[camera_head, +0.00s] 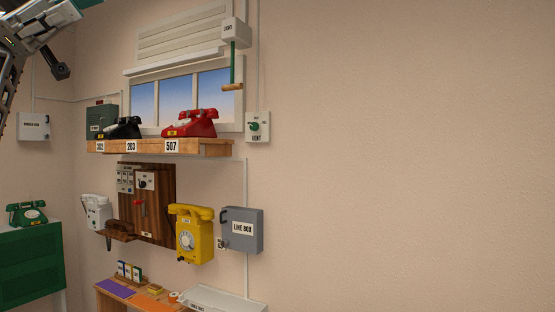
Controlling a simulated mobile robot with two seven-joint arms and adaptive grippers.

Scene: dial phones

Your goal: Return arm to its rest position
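Part of my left arm (30,30), grey and black, shows at the top left corner, raised in front of the wall. A dark finger-like part (59,68) hangs from it, and a black link runs down the left edge. I cannot tell whether the gripper is open or shut, and I see nothing held. My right arm and gripper are out of view.
A wooden shelf (218,149) holds black phones (125,128) and a red phone (193,123). Below hang a white phone (96,211), a yellow phone (193,236) and a line box (243,229). A green phone (27,213) sits on a green cabinet (30,267). The right wall is bare.

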